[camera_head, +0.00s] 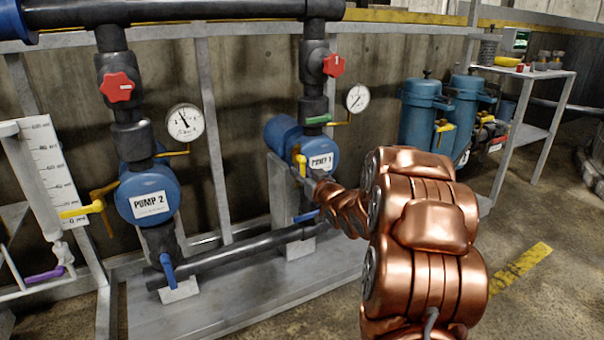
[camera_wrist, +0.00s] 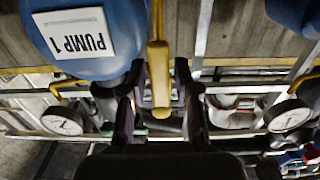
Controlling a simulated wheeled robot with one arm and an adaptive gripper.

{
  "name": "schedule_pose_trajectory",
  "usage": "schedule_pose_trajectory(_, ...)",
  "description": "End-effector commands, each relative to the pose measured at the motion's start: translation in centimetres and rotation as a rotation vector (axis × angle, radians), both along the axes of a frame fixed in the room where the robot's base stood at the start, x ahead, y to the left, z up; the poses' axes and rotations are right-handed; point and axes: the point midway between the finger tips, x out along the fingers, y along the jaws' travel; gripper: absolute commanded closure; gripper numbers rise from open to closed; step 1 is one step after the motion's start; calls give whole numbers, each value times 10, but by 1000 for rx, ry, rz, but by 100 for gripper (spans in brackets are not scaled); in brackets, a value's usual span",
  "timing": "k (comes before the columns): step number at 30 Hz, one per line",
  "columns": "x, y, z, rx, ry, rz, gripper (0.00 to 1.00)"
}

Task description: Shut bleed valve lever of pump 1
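Pump 1 is a blue round pump with a white label (camera_head: 320,162) in the head view. It also shows at the upper left of the wrist view (camera_wrist: 112,62), upside down. Its yellow bleed valve lever (camera_wrist: 159,80) lies between my fingertips in the wrist view. The lever also shows as a small yellow piece (camera_head: 301,162) left of the label in the head view. My gripper (camera_wrist: 160,92) is open around the lever, with a narrow gap visible on each side. In the head view my copper-coloured arm partly hides the gripper and the pump's right side.
Red knobs (camera_head: 119,87) and gauges (camera_head: 185,122) sit above the pumps. A black pipe (camera_head: 245,248) with blue handles runs low in front. Blue canisters (camera_head: 425,112) and a shelf (camera_head: 540,72) stand right.

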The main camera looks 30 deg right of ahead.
Motion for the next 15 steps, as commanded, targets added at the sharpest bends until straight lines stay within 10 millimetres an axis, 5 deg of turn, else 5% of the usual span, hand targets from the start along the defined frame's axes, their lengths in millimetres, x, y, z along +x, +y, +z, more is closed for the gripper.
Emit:
schedule_pose_trajectory(8, 0, 0, 0, 0, 1, 0, 100)
schedule_pose_trajectory(15, 0, 0, 0, 0, 1, 0, 100)
